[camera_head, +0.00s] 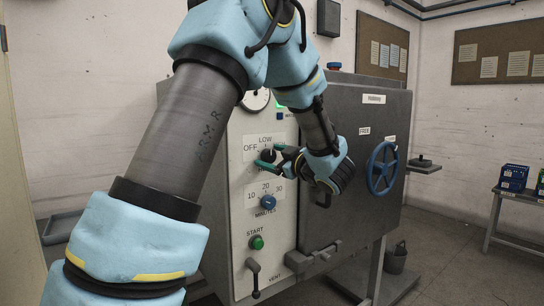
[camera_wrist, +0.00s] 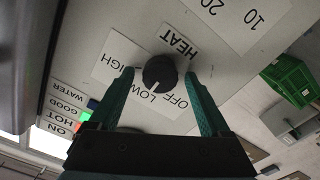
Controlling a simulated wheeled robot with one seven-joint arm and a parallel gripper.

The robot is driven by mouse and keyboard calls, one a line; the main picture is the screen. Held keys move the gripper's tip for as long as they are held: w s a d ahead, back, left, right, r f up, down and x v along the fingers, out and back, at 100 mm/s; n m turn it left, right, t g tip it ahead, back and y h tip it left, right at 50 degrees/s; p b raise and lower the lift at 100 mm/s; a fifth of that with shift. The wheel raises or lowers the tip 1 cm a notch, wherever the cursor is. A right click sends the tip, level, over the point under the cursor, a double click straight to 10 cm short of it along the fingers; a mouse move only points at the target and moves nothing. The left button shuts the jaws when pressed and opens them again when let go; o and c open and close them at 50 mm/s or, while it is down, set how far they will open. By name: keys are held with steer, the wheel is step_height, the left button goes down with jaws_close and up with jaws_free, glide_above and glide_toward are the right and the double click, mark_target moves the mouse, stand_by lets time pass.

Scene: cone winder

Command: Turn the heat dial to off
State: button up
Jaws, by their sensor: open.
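The heat dial (camera_wrist: 160,72) is a round black knob on a light label marked OFF, LOW and HIGH. Its pale mark appears to point at or near LOW. In the head view the dial (camera_head: 268,155) is partly covered by my gripper. My gripper (camera_wrist: 160,76) is open, with one teal finger on each side of the dial. A gap shows between the knob and each fingertip in the wrist view. In the head view my gripper (camera_head: 269,157) reaches the panel from the right.
A blue handwheel (camera_head: 382,168) stands out from the grey door on the right. Green crates (camera_wrist: 290,80) show in the wrist view.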

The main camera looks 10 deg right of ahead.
jaws_close()
stand_by(0.6)
